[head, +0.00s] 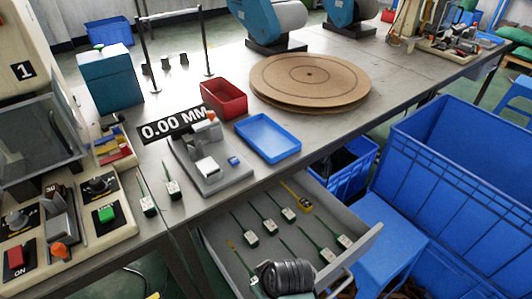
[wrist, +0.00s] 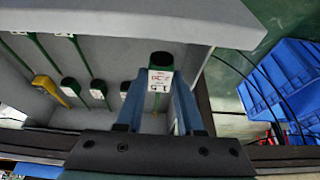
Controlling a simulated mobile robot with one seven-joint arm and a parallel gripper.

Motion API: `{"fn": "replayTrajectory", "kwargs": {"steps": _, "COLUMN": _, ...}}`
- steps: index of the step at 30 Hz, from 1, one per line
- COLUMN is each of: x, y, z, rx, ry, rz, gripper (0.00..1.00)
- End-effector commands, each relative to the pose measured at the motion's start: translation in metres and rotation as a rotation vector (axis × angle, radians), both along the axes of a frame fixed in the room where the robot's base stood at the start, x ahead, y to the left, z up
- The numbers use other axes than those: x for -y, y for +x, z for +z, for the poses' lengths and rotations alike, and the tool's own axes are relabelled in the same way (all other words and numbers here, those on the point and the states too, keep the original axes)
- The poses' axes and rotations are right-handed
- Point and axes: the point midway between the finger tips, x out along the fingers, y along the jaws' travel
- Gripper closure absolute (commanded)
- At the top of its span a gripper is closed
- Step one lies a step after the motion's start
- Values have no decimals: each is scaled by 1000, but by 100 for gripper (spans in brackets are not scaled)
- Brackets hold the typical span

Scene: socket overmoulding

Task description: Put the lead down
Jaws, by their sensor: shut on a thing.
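My gripper (wrist: 158,100) is shut on a lead (wrist: 160,80) with a black end and a white printed tag, seen between the blue fingers in the wrist view. Several green leads with white tags (head: 270,227) lie in the drawer. A yellow one (head: 297,196) lies near its back. I cannot tell whether the held lead touches the drawer floor.
Two more green leads (head: 148,205) lie on the grey bench (head: 225,205). A blue tray (head: 268,137), red bin (head: 224,97) and measuring fixture (head: 207,165) stand above the drawer. Large blue crates (head: 460,170) and a blue stool (head: 385,235) crowd the drawer's right side.

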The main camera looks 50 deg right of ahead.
Motion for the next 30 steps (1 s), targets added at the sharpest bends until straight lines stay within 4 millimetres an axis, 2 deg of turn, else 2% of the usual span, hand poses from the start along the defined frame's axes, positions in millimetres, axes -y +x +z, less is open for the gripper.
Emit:
{"fn": "replayTrajectory", "kwargs": {"steps": 1, "x": 0, "y": -1, "z": -12, "rx": -2, "ry": 2, "rz": -1, "gripper": 100}}
{"fn": "replayTrajectory", "kwargs": {"steps": 8, "x": 0, "y": 0, "z": -30, "rx": -1, "ry": 1, "rz": -1, "gripper": 100}}
{"fn": "replayTrajectory", "kwargs": {"steps": 15, "x": -1, "y": 0, "z": -61, "rx": -1, "ry": 1, "rz": -1, "gripper": 100}}
{"fn": "replayTrajectory", "kwargs": {"steps": 26, "x": 0, "y": 0, "z": -64, "rx": 1, "ry": 0, "rz": 0, "gripper": 100}}
{"fn": "replayTrajectory", "kwargs": {"steps": 27, "x": 0, "y": 0, "z": -64, "rx": 1, "ry": 0, "rz": 0, "gripper": 58}}
{"fn": "replayTrajectory", "kwargs": {"steps": 30, "x": 0, "y": 0, "z": -63, "rx": 1, "ry": 0, "rz": 0, "gripper": 40}}
